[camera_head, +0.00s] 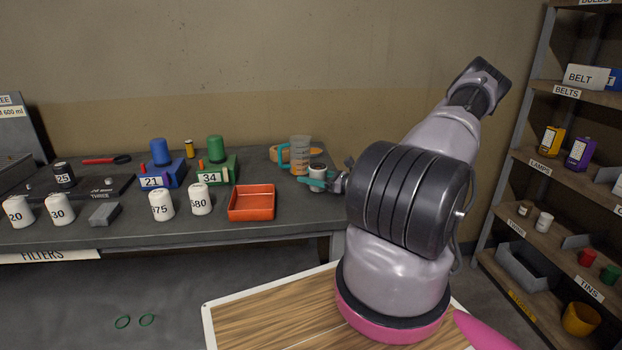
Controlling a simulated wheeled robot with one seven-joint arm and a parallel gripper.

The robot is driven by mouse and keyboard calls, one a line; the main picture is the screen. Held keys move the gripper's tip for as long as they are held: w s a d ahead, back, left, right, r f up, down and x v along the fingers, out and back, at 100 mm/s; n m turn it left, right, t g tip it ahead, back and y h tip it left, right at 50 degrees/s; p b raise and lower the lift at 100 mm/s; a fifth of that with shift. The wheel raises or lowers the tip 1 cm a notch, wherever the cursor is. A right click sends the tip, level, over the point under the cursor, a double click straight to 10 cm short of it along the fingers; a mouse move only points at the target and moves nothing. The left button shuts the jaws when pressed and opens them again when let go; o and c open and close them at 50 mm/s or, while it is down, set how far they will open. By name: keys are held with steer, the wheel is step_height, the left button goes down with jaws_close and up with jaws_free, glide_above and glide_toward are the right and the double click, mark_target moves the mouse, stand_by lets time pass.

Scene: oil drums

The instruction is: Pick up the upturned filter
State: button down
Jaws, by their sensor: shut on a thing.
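The upturned filter (317,173) is a small white can with its dark open end facing up, at the right end of the bench. My gripper (314,182), with teal fingers, reaches in from the right and is shut on it. The fingers hide part of the filter's lower side. I cannot tell whether its base touches the bench. Other white filters marked 20 (19,213), 30 (60,210), 75 (161,206) and 80 (200,199) stand along the front of the bench.
An orange tray (252,215) lies to the left, near the front edge. Shelves (540,171) stand at far right.

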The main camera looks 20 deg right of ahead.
steer(key=shift+r, duration=4.65)
steer(key=shift+r, duration=0.1)
